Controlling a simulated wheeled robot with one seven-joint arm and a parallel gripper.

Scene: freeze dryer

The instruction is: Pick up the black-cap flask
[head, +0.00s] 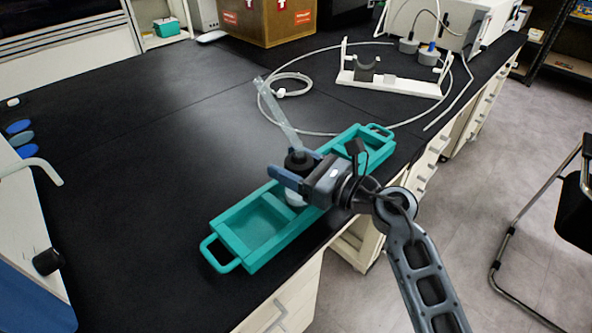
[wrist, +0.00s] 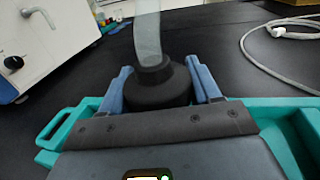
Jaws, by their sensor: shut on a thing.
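The black-cap flask (head: 298,160) stands upright at the teal tray, with a clear tube rising from its cap and leaning up to the left. Its black cap (wrist: 158,84) fills the space between the blue fingers in the wrist view. My gripper (head: 285,174) is shut on the flask, with a finger on each side of the cap. The pale lower body of the flask shows below the fingers in the head view. The teal tray (head: 222,238) lies along the bench's front edge. Whether the flask's base touches the tray floor is hidden.
A white stand (head: 390,84) with a dark cradle is on the bench behind the tray. A pale hose (head: 330,134) curves around it. A cardboard box (head: 268,22) stands at the back. A white-and-blue machine (head: 22,240) is at left. The bench's left middle is clear.

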